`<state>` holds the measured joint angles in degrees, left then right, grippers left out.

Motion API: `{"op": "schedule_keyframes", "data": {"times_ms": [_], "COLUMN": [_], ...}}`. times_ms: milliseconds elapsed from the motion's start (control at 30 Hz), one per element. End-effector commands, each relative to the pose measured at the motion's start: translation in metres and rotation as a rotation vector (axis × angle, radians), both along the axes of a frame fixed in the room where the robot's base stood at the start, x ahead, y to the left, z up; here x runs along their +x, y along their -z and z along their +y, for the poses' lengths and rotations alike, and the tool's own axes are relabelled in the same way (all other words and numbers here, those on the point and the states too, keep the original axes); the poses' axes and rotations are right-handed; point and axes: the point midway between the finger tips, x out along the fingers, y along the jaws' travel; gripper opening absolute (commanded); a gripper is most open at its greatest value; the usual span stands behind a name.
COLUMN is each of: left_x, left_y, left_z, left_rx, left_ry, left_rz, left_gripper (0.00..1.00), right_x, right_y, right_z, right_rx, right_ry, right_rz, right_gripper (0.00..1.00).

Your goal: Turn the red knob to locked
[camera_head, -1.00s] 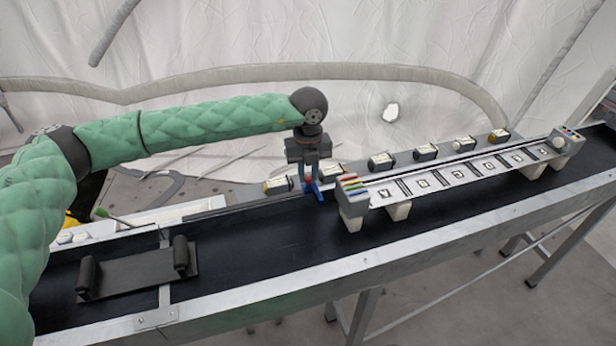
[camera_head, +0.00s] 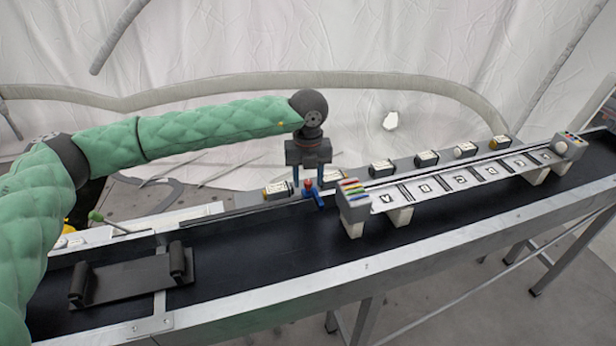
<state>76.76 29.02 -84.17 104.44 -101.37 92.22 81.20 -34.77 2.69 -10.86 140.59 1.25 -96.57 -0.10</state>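The red knob (camera_head: 308,183) stands at the back edge of the black conveyor, with a blue part (camera_head: 314,197) under and beside it. My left gripper (camera_head: 308,183) points straight down over the knob, and its two dark fingers are spread apart. One finger shows on each side of the knob in the picture, with gaps between. I cannot tell how far the fingertips are from the knob in depth. Any lock marking is too small to read. My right gripper is not in view.
A raised labelled panel (camera_head: 470,179) on grey feet stands on the conveyor to the right of the knob. Several small labelled boxes (camera_head: 381,168) line the back edge. A dark bracket plate (camera_head: 130,278) lies at the left. The belt in front of the knob (camera_head: 270,240) is clear.

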Motion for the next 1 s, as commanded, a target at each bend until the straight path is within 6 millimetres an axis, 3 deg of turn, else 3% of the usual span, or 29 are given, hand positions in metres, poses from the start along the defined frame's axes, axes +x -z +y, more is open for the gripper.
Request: {"op": "schedule_keyframes", "data": {"times_ms": [267,700,1000], "left_x": [0.000,0.001,0.000], "left_y": [-0.004,-0.064,-0.078], "left_z": [0.000,0.000,0.000], "left_rx": [0.000,-0.001,0.000], "left_ry": [0.000,0.000,0.000], "left_rz": [-0.001,-0.001,0.000], "left_gripper": [0.42,0.42,0.42], "right_x": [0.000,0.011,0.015], "right_y": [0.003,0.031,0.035], "right_z": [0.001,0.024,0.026], "right_rx": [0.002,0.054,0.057], "right_ry": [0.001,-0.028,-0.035], "right_rz": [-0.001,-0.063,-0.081], "right_gripper": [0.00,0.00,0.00]}}
